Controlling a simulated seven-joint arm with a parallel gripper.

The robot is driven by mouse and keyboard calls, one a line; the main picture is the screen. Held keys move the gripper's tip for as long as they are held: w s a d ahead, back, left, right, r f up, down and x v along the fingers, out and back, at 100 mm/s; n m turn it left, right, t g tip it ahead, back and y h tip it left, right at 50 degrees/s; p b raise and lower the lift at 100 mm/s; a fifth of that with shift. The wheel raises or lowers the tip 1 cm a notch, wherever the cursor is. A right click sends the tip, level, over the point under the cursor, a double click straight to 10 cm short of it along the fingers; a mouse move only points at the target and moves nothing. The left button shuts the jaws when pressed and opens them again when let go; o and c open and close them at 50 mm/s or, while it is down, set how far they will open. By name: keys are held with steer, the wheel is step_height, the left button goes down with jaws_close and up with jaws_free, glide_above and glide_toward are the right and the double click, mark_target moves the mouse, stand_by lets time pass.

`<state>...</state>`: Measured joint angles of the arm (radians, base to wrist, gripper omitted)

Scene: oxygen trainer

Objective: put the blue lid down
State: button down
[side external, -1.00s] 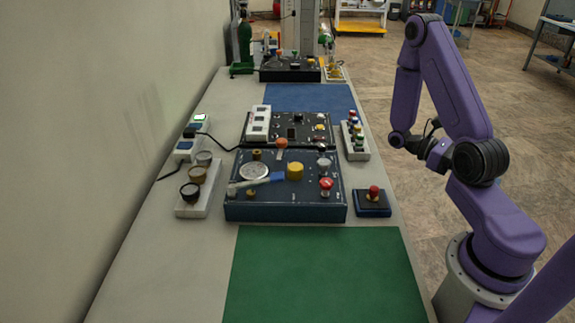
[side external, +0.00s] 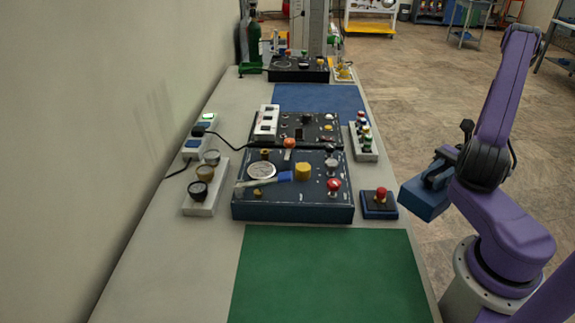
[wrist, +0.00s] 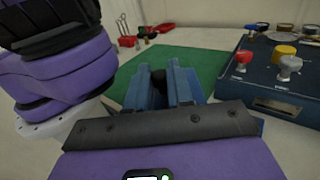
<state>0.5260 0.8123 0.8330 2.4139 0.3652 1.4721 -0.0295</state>
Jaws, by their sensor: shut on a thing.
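The blue lid (side external: 425,203) looks like a blue boxy piece at the end of my arm, off the right edge of the bench. My gripper (side external: 437,178) is shut on it and holds it up in the air, right of the red button box. In the wrist view, blue parts and a dark piece show at my gripper (wrist: 160,82). There I cannot clearly tell the lid from the fingers, and my gripper's body hides part of it. The green mat (side external: 325,275) lies bare at the near end of the bench.
The dark blue trainer box (side external: 293,212), with knobs and a blue-handled tool on top, stands beyond the mat. The red button box (side external: 380,212) is at its right. A strip of round dark pots (side external: 203,208) is at its left. The blue mat (side external: 315,97) farther back is clear.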

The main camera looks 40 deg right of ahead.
steer(key=shift+w+d+r+m+t+h, duration=0.3)
steer(key=shift+w+d+m+t+h, duration=1.3)
steer(key=shift+w+t, duration=1.15)
steer(key=shift+w+d+r+m+t+h, duration=0.3)
steer(key=shift+w+d+m+t+h, duration=0.65)
steer(key=shift+w+m+t, duration=1.75)
steer(key=shift+n+g, duration=0.35)
steer(key=shift+n, duration=0.25)
steer(key=shift+w+d+f, duration=0.5)
steer(key=shift+w+f, duration=0.75)
steer(key=shift+f, duration=0.45)
steer(key=shift+w+d+f, duration=0.55)
steer(key=shift+w+f, duration=0.75)
steer(key=shift+f, duration=0.35)
steer(key=shift+w+d+f, duration=0.5)
steer(key=shift+w+f, duration=0.75)
steer(key=shift+f, duration=0.45)
steer(key=c, duration=1)
jaws_free()
steer(key=shift+f, duration=0.15)
